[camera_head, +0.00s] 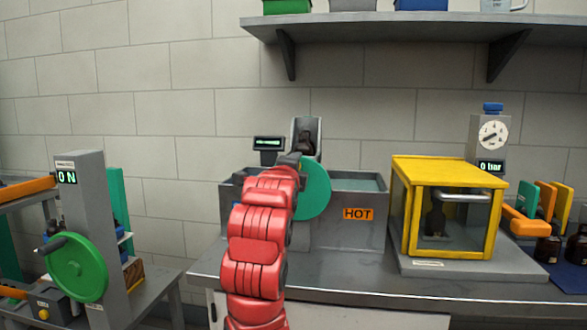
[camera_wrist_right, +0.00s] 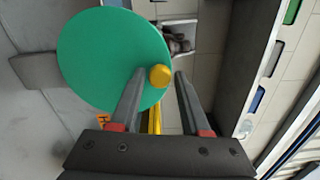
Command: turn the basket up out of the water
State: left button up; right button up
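The basket (camera_head: 305,124) is a grey holder with a dark bottle (camera_head: 306,143) in it. It stands tipped up above the grey water bath (camera_head: 358,183) marked HOT. The basket and dark bottle also show in the right wrist view (camera_wrist_right: 180,42). A green disc (camera_head: 314,192) with a yellow knob (camera_wrist_right: 160,77) is at the bath's front. My right gripper (camera_wrist_right: 160,75) is at the disc, its fingers open on either side of the knob, with narrow gaps visible. In the head view my red right arm hides part of the disc and bath. My left gripper is out of view.
A yellow-framed clear box (camera_head: 446,200) with a dark bottle inside stands right of the bath. A stand with a green wheel (camera_head: 77,268) is at the left. A shelf (camera_head: 420,30) hangs above. Brown bottles (camera_head: 548,250) stand at the far right.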

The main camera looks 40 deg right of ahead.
jog(key=shift+o, duration=0.8)
jog(key=p+v, duration=0.2)
jog(key=v, duration=1.5)
jog(key=shift+s, duration=0.2)
jog(key=shift+a, duration=0.15)
